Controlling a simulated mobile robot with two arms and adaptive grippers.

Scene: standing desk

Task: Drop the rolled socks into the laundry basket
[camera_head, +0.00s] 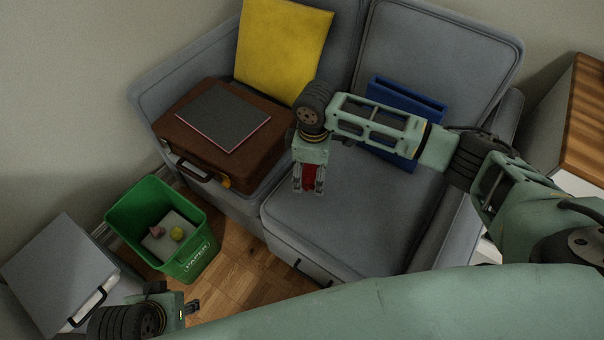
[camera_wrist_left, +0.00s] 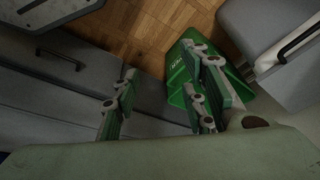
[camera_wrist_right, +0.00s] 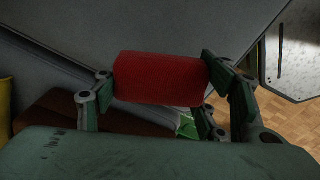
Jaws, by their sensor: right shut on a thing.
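The rolled socks (camera_head: 311,177) are a red roll held in my right gripper (camera_head: 308,187), which hangs fingers-down above the grey sofa seat. In the right wrist view the red roll (camera_wrist_right: 160,79) lies between both fingers. A green bin (camera_head: 187,269) marked PAPER stands on the floor at lower left, with a few small items inside. It also shows in the left wrist view (camera_wrist_left: 178,62). I see no other basket. My left gripper (camera_head: 192,308) is low, just in front of the bin. In the left wrist view (camera_wrist_left: 162,100) its fingers are apart and empty.
The grey sofa (camera_head: 335,222) holds a brown suitcase (camera_head: 205,155) with a dark flat item (camera_head: 222,115) on it, a yellow cushion (camera_head: 282,50) and a blue holder (camera_head: 405,100). A grey cabinet (camera_head: 60,270) stands left of the bin. Wooden floor (camera_head: 235,265) is clear right of the bin.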

